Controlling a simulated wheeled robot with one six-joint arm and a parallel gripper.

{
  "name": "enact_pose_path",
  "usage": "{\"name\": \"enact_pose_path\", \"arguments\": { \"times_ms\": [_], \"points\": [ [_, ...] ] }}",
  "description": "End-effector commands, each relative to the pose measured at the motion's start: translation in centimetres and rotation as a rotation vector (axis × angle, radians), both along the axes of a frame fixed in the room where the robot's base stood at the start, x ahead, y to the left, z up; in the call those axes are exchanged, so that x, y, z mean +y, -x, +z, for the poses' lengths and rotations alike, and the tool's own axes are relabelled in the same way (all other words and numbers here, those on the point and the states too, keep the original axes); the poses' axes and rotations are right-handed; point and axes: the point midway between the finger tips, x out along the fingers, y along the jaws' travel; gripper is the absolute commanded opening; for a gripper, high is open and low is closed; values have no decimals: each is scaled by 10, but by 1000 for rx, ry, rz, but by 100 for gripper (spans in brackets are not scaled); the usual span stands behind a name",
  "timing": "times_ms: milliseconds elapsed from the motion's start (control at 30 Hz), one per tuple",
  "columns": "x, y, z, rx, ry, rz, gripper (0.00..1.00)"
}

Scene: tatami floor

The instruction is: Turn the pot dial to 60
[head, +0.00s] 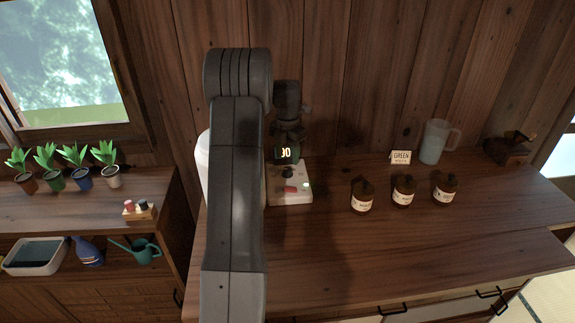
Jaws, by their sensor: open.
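The pot's white control base (290,196) stands on the counter against the wooden wall. Its small display (286,153) reads 30 in lit digits. A dark round dial (290,171) sits below the display, with a red switch and a green light in front of it. A white rounded body, likely the pot (202,165), is mostly hidden behind my arm. My gripper (288,138) points down just behind and above the display and dial. It is open and I see nothing held. Its fingertips are too dark and small to tell whether they touch anything.
Several brown labelled jars (362,197) stand to the right on the counter (400,255). Behind them are a "GREEN" card (401,157), a pale pitcher (434,142) and a dark wooden grinder (508,150). Potted plants (55,165) line the left shelf. The counter front is clear.

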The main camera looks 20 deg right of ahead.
Motion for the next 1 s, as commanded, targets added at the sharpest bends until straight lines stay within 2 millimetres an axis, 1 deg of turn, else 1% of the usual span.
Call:
{"name": "enact_pose_path", "arguments": {
  "times_ms": [33, 200, 300, 400, 533, 800, 933, 1000],
  "points": [
    [0, -1, 14, -5, 2, 0, 51],
    [0, -1, 50, -5, 2, 0, 51],
    [0, -1, 66, -2, 1, 0, 51],
    [0, -1, 77, -2, 1, 1, 51],
    [0, 0, 83, -1, 0, 1, 51],
    [0, 0, 84, -1, 1, 1, 51],
    [0, 0, 81, 0, 0, 1, 51],
    [0, 0, 75, 2, -1, 0, 51]
  ]
}}
